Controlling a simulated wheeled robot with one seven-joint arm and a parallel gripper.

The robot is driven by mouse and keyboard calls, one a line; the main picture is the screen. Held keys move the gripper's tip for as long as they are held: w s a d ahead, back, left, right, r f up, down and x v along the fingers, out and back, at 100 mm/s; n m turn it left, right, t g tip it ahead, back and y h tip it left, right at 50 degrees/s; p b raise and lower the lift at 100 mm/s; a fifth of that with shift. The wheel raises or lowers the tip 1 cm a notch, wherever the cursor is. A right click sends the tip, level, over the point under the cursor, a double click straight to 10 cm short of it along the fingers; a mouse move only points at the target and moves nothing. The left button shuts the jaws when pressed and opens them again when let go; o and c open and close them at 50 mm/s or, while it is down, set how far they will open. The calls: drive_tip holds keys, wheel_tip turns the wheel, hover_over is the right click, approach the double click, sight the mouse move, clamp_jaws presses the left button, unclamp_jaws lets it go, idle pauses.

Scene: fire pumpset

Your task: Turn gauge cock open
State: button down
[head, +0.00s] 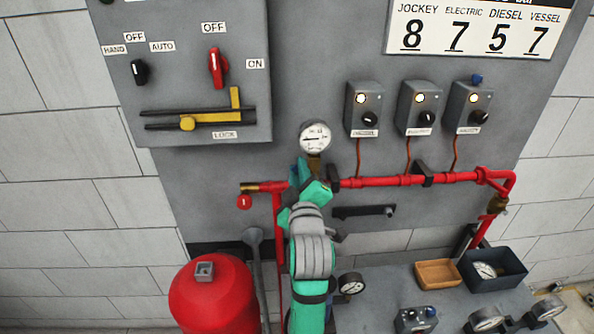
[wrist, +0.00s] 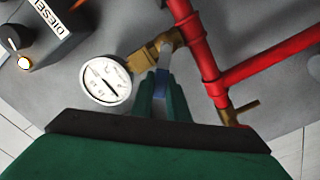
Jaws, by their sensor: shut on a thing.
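The round white pressure gauge (head: 315,137) sits above the red pipe on the grey panel; it also shows in the wrist view (wrist: 107,80). Its brass gauge cock (wrist: 143,58) joins it to the pipe; in the head view my gripper mostly hides the cock. The cock's slim grey lever with a bluish end (wrist: 163,62) reaches down between my fingers in the wrist view. My green gripper (wrist: 161,88) is shut on that lever, just beside the brass body. The far end of the lever is hidden between the fingers.
Red pipe (head: 380,182) runs across the panel close to my gripper. A brass-ended branch (head: 250,187) lies to the left. Three switch boxes (head: 417,107) are at the upper right. A red tank (head: 212,298) stands lower left, and trays (head: 437,272) and loose gauges lie lower right.

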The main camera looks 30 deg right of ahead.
drive_tip(key=c, duration=2)
unclamp_jaws()
drive_tip(key=shift+d, duration=0.15)
drive_tip(key=shift+s, duration=0.1)
drive_tip(key=v, duration=1)
drive_tip(key=shift+s, duration=0.15)
drive_tip(key=shift+a, duration=0.2)
drive_tip(key=shift+c, duration=0.2)
